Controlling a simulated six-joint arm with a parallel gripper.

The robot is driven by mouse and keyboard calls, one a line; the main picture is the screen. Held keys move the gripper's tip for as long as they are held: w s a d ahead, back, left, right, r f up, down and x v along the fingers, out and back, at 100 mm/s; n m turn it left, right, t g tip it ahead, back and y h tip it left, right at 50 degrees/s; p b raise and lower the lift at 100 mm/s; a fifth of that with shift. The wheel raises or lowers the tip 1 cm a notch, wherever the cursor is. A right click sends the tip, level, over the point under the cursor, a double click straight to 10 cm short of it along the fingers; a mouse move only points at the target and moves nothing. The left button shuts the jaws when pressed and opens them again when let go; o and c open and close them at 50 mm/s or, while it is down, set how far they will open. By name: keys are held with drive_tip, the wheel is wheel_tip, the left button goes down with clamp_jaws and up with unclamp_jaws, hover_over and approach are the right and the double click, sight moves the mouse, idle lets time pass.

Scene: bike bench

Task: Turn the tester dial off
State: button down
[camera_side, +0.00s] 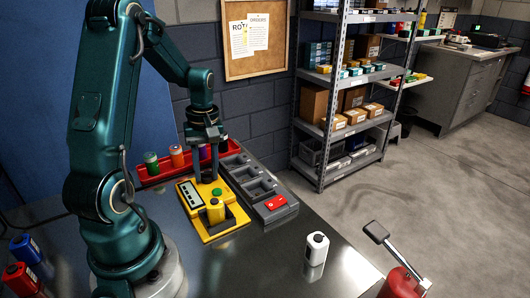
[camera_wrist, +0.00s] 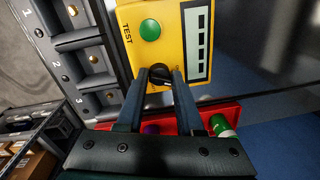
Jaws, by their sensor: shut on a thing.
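The yellow tester (camera_side: 207,226) sits on the bench with a display, a green button (camera_side: 217,191) and a yellow piece in a dark recess at its front. My gripper (camera_wrist: 161,80) is shut on the dial, one finger on each side. In the side view my gripper (camera_side: 206,181) points down at the tester's far end, hiding the dial. The dial's setting is hard to read.
A red tray (camera_side: 152,179) holding several coloured cylinders lies behind the tester. A grey numbered rack (camera_side: 262,186) with a red piece (camera_side: 276,202) stands close on the tester's right. A white container (camera_side: 316,248) stands at the front right. Bare bench lies between.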

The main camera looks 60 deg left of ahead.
sight(207, 172)
drive_tip(key=n, duration=0.4)
drive_tip(key=shift+w+n, duration=0.15)
drive_tip(key=shift+n, duration=0.15)
drive_tip(key=shift+a, duration=0.1)
idle(0.4)
drive_tip(key=c, duration=0.6)
unclamp_jaws()
drive_tip(key=shift+w+r, duration=0.1)
drive_tip(key=shift+r, duration=2.5)
